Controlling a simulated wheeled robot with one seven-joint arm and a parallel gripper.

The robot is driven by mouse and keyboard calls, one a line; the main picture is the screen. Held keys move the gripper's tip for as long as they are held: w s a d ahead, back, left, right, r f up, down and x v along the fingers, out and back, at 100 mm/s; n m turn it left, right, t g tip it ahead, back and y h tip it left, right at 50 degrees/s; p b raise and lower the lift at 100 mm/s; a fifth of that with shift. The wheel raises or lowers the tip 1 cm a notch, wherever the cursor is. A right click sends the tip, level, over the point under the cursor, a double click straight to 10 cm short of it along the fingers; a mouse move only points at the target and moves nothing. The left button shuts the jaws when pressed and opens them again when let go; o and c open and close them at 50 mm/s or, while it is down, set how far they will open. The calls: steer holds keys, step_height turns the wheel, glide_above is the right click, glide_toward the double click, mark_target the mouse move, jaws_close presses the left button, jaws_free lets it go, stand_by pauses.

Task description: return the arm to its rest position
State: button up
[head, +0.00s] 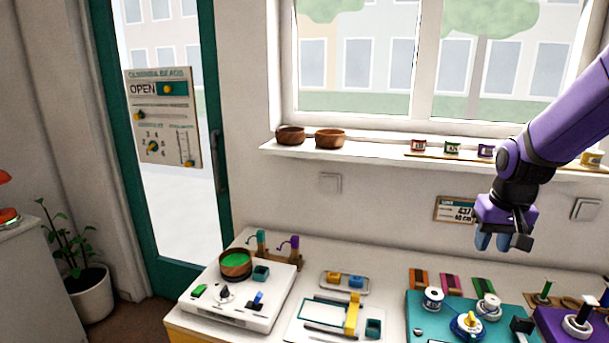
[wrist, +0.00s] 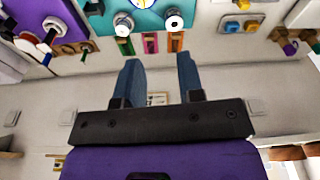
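My purple arm (head: 563,122) reaches in from the right edge of the head view. My gripper (head: 493,242) hangs in the air above the back right of the workbench, in front of the wall below the window. In the wrist view its two blue fingers (wrist: 160,82) stand apart with nothing between them. The gripper is open and touches no object. The wrist view looks across the bench upside down.
The bench holds a white board with a bowl of green beads (head: 236,263), a white tray with a yellow slider (head: 353,315), a teal board (head: 430,322) with spools, and a purple board (head: 560,322). Bowls and small jars (head: 452,147) line the sill (head: 385,150).

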steer(key=s+a+r+n+t, duration=0.1)
steer(key=s+a+r, duration=0.2)
steer(key=s+r, duration=0.3)
steer(key=s+a+r+n+t, duration=0.1)
steer(key=s+a+r, duration=0.3)
steer(key=s, duration=1.1)
step_height(320, 180, up, 3)
steer(key=shift+a+r+t, duration=0.1)
steer(key=shift+a+t, duration=0.05)
steer(key=shift+t, duration=0.55)
